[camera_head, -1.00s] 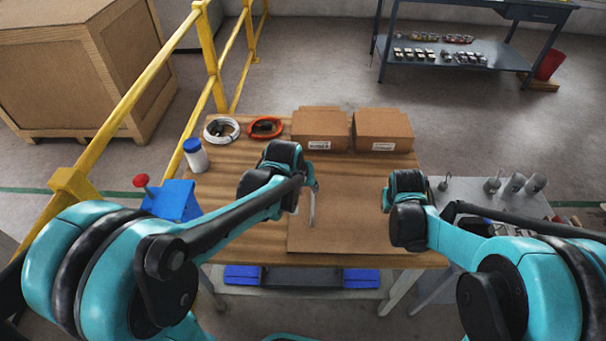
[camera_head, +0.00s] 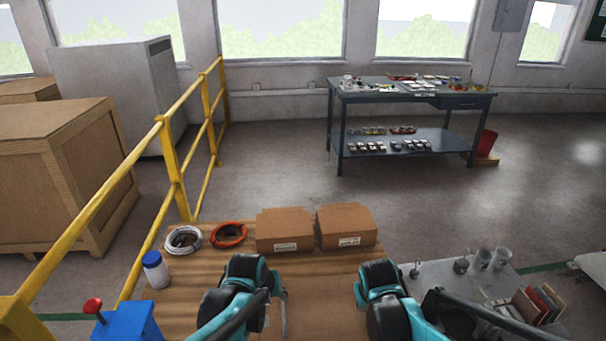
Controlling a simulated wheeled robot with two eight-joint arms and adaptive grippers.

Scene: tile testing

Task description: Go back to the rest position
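My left gripper (camera_head: 280,307) is over the front middle of the wooden table (camera_head: 185,283), with its grey fingers partly hidden behind the teal and black wrist. I see nothing in it, but its opening is too small and covered to judge. My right gripper (camera_head: 359,294) is at the table's right side, mostly hidden by its own wrist. Both arms reach forward from the bottom of the view and are apart from each other.
Two cardboard boxes (camera_head: 284,230) (camera_head: 346,226), a white coil (camera_head: 184,240), an orange coil (camera_head: 229,235) and a white bottle with a blue cap (camera_head: 156,270) stand on the table. A yellow railing (camera_head: 172,165) runs along the left. A grey side table (camera_head: 455,280) holds metal cups.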

